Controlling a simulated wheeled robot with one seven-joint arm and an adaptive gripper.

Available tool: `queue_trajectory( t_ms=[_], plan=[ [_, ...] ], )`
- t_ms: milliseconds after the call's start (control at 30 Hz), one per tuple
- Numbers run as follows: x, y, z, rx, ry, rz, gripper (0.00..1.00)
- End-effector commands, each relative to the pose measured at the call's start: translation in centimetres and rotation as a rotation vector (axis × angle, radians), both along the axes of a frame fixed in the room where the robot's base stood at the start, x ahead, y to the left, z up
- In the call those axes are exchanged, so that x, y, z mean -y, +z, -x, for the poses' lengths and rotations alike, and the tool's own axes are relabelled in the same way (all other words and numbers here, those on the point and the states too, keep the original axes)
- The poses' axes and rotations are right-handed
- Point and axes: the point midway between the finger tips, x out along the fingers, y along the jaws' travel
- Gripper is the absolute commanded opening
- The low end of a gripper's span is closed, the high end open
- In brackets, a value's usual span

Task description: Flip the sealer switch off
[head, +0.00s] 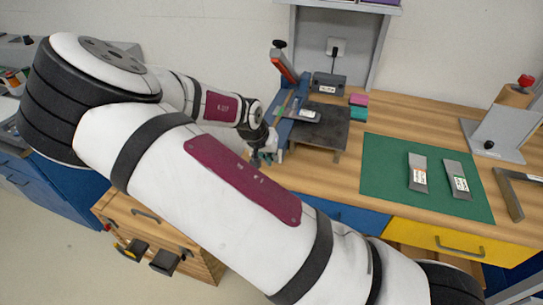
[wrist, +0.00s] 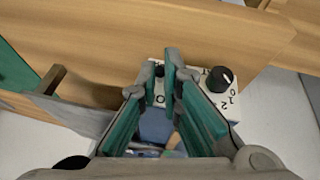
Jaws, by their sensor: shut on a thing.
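The sealer (head: 284,127) is a blue machine with a raised red lever, standing at the left end of the wooden bench. In the wrist view its white control panel (wrist: 233,100) carries a round black dial (wrist: 220,79) with numbers and a small black switch (wrist: 159,71) with an O mark below it. My gripper (wrist: 160,82) is at the panel, its teal-padded fingers around the switch and shut on it; the fingers partly hide it. Which way the switch is set is unclear. In the head view my gripper (head: 264,153) is at the sealer's front, partly hidden by my arm.
A dark plate (head: 322,130) with a pouch lies right of the sealer. Pink and green blocks (head: 358,106) sit beyond it. A green mat (head: 390,180) holds two grey packets. A grey stand (head: 497,132) with a red knob is at the far right. Drawers (head: 440,236) run below the bench.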

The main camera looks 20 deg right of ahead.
Motion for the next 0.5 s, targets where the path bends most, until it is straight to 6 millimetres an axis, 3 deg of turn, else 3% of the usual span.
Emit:
queue_trajectory(
  t_ms=[500],
  plan=[
    [-0.5, -1.1, 0.8, 0.249, 0.004, 0.184, 0.0]
  ],
)
